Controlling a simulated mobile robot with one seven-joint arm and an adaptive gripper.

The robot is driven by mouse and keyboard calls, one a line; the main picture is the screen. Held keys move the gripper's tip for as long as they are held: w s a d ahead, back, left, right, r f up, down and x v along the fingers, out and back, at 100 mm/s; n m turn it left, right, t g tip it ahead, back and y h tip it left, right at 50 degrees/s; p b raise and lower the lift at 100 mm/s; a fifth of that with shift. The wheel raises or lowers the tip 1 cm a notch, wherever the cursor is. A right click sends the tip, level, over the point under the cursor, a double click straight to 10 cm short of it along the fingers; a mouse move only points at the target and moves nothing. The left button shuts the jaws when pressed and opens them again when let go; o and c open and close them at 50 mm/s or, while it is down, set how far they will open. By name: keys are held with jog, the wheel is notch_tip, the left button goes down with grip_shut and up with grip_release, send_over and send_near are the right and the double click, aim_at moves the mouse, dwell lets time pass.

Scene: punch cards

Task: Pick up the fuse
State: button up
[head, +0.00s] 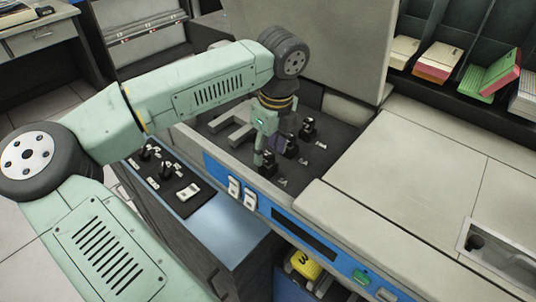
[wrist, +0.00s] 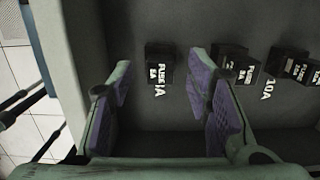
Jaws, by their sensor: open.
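Several small black fuses with white lettering stand in a row in a dark recess of the machine. The nearest fuse (head: 267,164) is just below my gripper (head: 270,148) in the head view. In the wrist view this fuse (wrist: 159,64), with a label that seems to read 1A beside it, shows between the tips of my gripper (wrist: 160,82). The purple-padded fingers are open, with nothing held. Another fuse (head: 308,128) stands farther back in the head view.
The recess has a raised light rim (head: 222,152) near my gripper. White switches (head: 241,191) sit on the blue front panel. A side panel (head: 170,182) with small black parts lies at left. The pale top (head: 400,175) at right is clear.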

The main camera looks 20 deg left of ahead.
jog(key=shift+a+f, duration=0.1)
jog(key=shift+f, duration=0.9)
grip_shut()
